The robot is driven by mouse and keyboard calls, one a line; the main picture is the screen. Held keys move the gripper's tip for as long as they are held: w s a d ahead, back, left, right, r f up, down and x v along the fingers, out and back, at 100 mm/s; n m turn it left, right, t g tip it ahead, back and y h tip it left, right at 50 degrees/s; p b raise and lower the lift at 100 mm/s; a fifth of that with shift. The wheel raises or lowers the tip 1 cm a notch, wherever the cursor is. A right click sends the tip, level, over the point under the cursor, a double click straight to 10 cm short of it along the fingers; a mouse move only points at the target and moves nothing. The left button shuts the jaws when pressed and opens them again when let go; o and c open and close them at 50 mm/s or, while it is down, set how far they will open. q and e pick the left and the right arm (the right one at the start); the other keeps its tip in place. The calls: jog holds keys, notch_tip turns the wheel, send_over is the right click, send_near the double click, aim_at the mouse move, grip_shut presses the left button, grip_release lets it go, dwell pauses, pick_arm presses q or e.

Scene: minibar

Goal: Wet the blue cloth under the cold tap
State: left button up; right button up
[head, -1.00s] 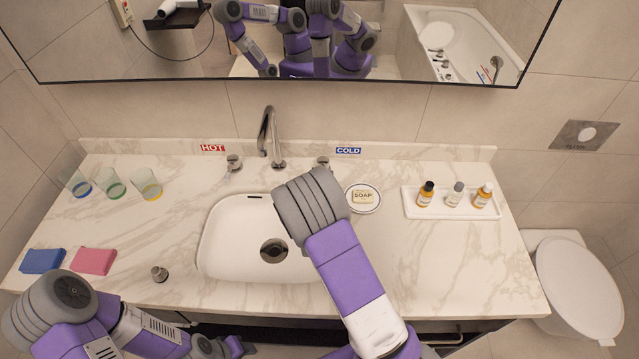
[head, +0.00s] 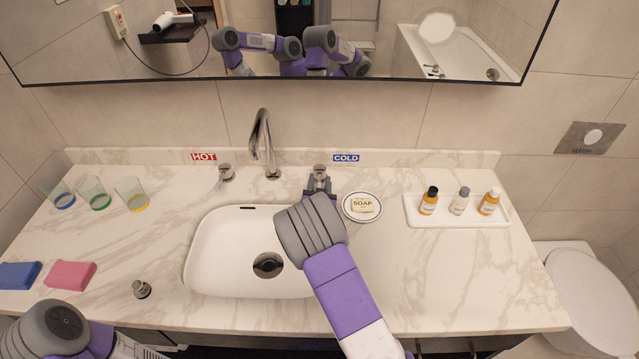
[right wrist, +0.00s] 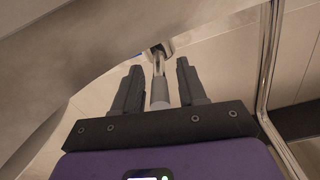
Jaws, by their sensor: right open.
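The blue cloth (head: 18,275) lies flat on the counter at the far left in the head view. The cold tap handle (head: 319,170) stands behind the basin, near the blue COLD label (head: 346,158). My right gripper (head: 319,184) is open at this handle. In the right wrist view the handle (right wrist: 159,93) shows between the two spread fingers (right wrist: 158,80), with a gap on both sides. The spout (head: 262,140) curves over the back of the basin (head: 215,255); no water shows. My left gripper is out of view; only part of its arm shows at lower left.
A pink cloth (head: 70,275) lies beside the blue one. Several glasses stand at the back left. The hot tap handle (head: 226,173) is left of the spout. A soap dish (head: 376,210) sits close right of my right gripper. A tray (head: 458,220) of bottles is further right.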

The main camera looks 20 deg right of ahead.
jog(key=shift+w+d, duration=0.15)
jog(key=shift+w, duration=0.15)
grip_shut()
dwell(0.3)
